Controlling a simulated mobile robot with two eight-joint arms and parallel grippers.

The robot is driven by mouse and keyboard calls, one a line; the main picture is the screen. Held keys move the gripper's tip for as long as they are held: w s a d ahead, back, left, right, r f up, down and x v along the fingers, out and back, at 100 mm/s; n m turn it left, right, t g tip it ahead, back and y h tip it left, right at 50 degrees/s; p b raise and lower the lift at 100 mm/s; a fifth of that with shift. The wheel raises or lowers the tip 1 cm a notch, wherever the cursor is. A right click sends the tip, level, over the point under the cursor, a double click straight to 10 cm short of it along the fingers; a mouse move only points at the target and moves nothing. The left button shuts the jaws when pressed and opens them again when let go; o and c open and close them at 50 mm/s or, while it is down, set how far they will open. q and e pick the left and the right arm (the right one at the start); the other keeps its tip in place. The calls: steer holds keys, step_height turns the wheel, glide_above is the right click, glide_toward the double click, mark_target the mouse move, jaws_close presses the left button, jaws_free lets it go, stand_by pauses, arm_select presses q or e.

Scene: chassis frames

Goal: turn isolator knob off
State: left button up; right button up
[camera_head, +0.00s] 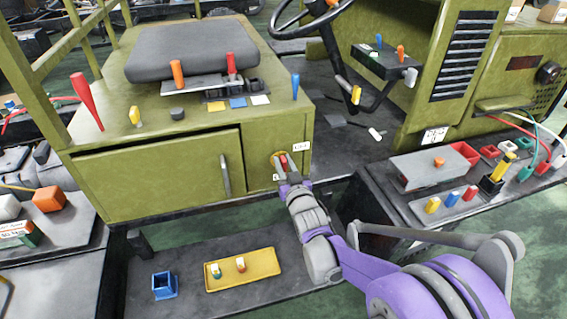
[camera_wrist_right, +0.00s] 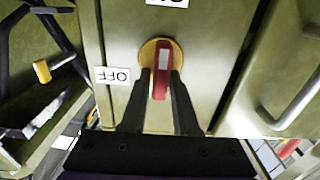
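The isolator knob (camera_head: 283,159) is a red handle on a yellow disc on the front of the green chassis panel. In the right wrist view the knob (camera_wrist_right: 161,62) stands upright, with a white mark on it. An OFF label (camera_wrist_right: 112,76) is at its left, and another label (camera_wrist_right: 167,3), cut off and upside down, lies above in line with the handle. My right gripper (camera_head: 285,165) is at the knob. Its two dark fingers (camera_wrist_right: 162,84) lie close along both sides of the handle and appear shut on it. My left gripper is not in view.
A door handle (camera_head: 225,174) is left of the knob. A low shelf with a yellow tray (camera_head: 243,270) and blue box (camera_head: 164,286) lies below. At right, a bench holds a grey plate (camera_head: 428,169) and coloured parts. A steering wheel (camera_head: 305,18) is above.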

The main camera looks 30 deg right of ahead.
jaws_close()
steer(key=shift+n, duration=0.3)
steer(key=n, duration=0.1)
steer(key=n+b, duration=0.1)
steer(key=n, duration=0.1)
steer(key=shift+a+f+n, duration=0.15)
steer(key=shift+a+n, duration=0.15)
steer(key=n+b, duration=0.1)
steer(key=n, duration=0.3)
steer(key=f+n+b, duration=0.1)
steer(key=n+b, duration=0.1)
steer(key=n, duration=0.3)
steer(key=a+n+b, duration=0.1)
steer(key=n+b, duration=0.1)
steer(key=n, duration=0.2)
steer(key=shift+w+f+n, duration=0.15)
steer(key=shift+f+n, duration=0.05)
steer(key=shift+n, duration=0.2)
